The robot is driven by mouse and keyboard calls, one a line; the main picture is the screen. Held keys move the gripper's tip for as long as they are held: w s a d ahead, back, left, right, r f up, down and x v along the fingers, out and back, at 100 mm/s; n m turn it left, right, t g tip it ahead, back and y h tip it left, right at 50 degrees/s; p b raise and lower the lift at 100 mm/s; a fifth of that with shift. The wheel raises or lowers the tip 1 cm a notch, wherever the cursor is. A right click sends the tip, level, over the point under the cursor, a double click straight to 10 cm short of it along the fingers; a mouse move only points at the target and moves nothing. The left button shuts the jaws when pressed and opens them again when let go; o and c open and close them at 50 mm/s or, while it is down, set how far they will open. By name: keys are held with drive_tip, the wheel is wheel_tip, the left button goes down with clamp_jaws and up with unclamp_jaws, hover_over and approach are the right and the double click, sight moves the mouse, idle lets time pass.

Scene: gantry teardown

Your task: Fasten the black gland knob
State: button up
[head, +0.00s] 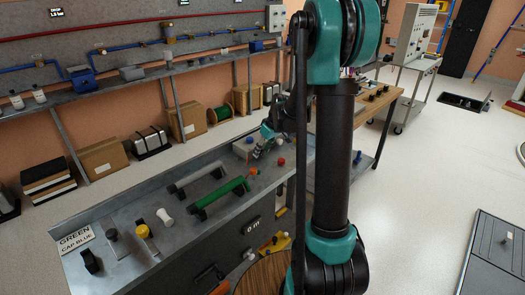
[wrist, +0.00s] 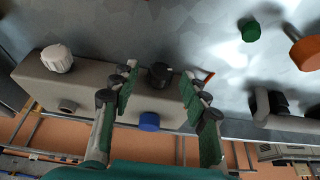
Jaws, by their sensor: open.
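In the wrist view the black gland knob (wrist: 160,75) stands on a grey block (wrist: 100,88). The block also carries a white knob (wrist: 57,58) to the left, a blue cap (wrist: 149,121) on its near face and a grey stub left of the cap. My gripper (wrist: 158,88) is open, with one green-padded finger to each side of the black knob in the picture. Gaps show between the knob and both pads. In the head view my gripper (head: 264,143) is at the block (head: 242,147) at the bench's far end; the black knob cannot be made out there.
In the wrist view a green cap (wrist: 250,31), an orange knob (wrist: 305,52) and dark fittings (wrist: 268,103) lie to the right. In the head view a green handle (head: 220,198) and a grey handle (head: 197,178) stand on the bench nearer me. A pipe shelf runs behind.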

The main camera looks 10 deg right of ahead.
drive_tip(key=shift+f, duration=0.1)
drive_tip(key=shift+c, duration=0.3)
clamp_jaws()
drive_tip(key=shift+w, duration=0.1)
drive_tip(key=shift+w+d+m+g+y, duration=0.1)
drive_tip(key=shift+d+m+g+y, duration=0.15)
drive_tip(key=shift+g+y, duration=0.5)
drive_tip(key=shift+w+d+f+m+g+y, duration=0.1)
drive_tip(key=shift+m+g+y, duration=0.1)
drive_tip(key=shift+g+y, duration=0.45)
drive_tip(key=shift+w+f+m+g+y, duration=0.1)
drive_tip(key=shift+m+g+y, duration=0.1)
drive_tip(key=shift+y, duration=0.8)
